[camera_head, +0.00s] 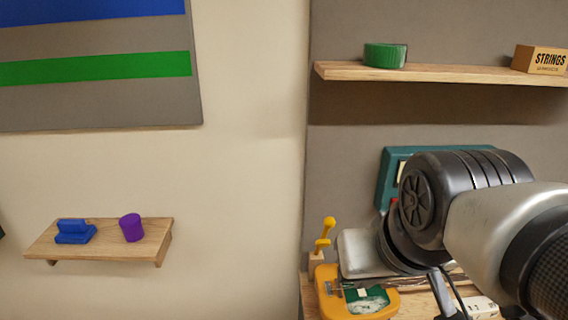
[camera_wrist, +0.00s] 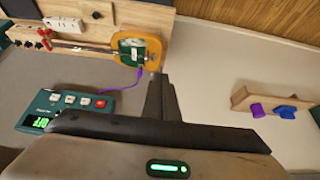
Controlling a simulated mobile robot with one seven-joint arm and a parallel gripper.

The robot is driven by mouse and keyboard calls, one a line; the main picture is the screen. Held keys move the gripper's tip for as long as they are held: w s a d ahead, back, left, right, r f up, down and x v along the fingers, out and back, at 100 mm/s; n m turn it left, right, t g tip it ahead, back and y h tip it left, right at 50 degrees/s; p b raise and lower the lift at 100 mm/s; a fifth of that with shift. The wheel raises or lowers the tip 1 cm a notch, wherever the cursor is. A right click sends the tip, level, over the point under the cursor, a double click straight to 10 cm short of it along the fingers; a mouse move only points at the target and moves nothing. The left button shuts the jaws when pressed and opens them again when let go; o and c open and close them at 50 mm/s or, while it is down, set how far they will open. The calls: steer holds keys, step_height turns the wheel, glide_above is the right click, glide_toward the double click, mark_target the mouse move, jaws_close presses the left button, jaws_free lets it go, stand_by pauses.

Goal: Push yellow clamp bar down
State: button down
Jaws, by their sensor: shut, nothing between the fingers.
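A yellow bar with a rounded knob on top (camera_head: 325,232) stands upright on a small wooden block at the left end of the bench in the head view. It looks like the clamp bar; I cannot pick it out in the wrist view. A yellow-orange frame with a green and white inside (camera_head: 389,308) is just below it, and also shows in the wrist view (camera_wrist: 157,48). My gripper (camera_wrist: 160,80) is shut and empty, its fingers pointing toward this frame and apart from it. In the head view my arm hides much of the bench, and the fingertips are unclear.
A teal device with a green display (camera_wrist: 65,108) lies beside my fingers, a purple cable running from it to the frame. A wall shelf (camera_head: 155,240) at left holds blue and purple objects. A higher shelf (camera_head: 450,74) holds a green roll and a STRINGS box.

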steer(key=shift+d, duration=0.1)
steer(key=w+d+r+m+g+b, duration=0.1)
steer(key=w+r+b, duration=0.1)
steer(key=w, duration=1.2)
steer(key=w+d+r+m+g+b, duration=0.1)
steer(key=w+r+b, duration=0.1)
steer(key=w, duration=1.2)
steer(key=shift+w+d+r+y+b, duration=0.15)
steer(key=shift+w+r+y+b, duration=0.1)
steer(key=shift+y+b, duration=0.1)
step_height(320, 180, down, 12)
steer(key=a, duration=0.1)
steer(key=shift+s+r+b, duration=0.2)
steer(key=shift+s+b, duration=0.15)
steer(key=shift+b, duration=0.1)
steer(key=shift+a+f, duration=0.1)
steer(key=shift+a, duration=0.05)
